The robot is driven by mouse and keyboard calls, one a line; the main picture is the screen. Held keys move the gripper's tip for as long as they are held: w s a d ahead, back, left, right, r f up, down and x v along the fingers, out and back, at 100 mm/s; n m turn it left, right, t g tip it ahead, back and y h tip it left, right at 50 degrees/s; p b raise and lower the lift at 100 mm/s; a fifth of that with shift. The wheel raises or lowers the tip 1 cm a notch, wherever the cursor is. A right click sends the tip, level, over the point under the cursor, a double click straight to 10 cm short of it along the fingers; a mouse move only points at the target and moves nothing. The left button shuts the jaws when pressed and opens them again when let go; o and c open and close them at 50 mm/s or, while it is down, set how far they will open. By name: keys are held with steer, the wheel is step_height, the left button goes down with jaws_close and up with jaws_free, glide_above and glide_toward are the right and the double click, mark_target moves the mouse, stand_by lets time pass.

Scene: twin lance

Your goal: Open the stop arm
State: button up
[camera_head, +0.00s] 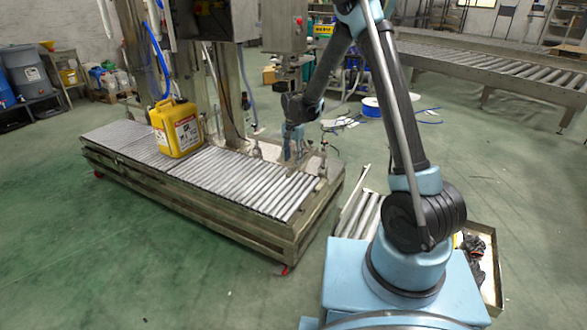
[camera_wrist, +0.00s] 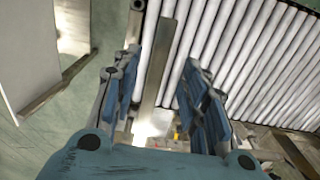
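A flat metal bar (camera_wrist: 157,70), apparently the stop arm, runs between my gripper's fingers in the wrist view. My gripper (camera_wrist: 160,78) is open, with blue-padded fingers on either side of the bar and a gap visible on both sides. In the head view my gripper (camera_head: 293,154) points down at the right end of the roller conveyor (camera_head: 250,185). The bar is too small and too hidden by the gripper to make out clearly there.
A yellow jug (camera_head: 177,128) stands on the conveyor, left of my gripper. Metal posts and a control box (camera_head: 284,26) rise behind the conveyor. Another roller conveyor (camera_head: 490,70) stands at the back right. Green floor is open in front.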

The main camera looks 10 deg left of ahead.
mark_target(293, 170)
steer(key=shift+f, duration=2.75)
steer(key=shift+c, duration=0.6)
jaws_close()
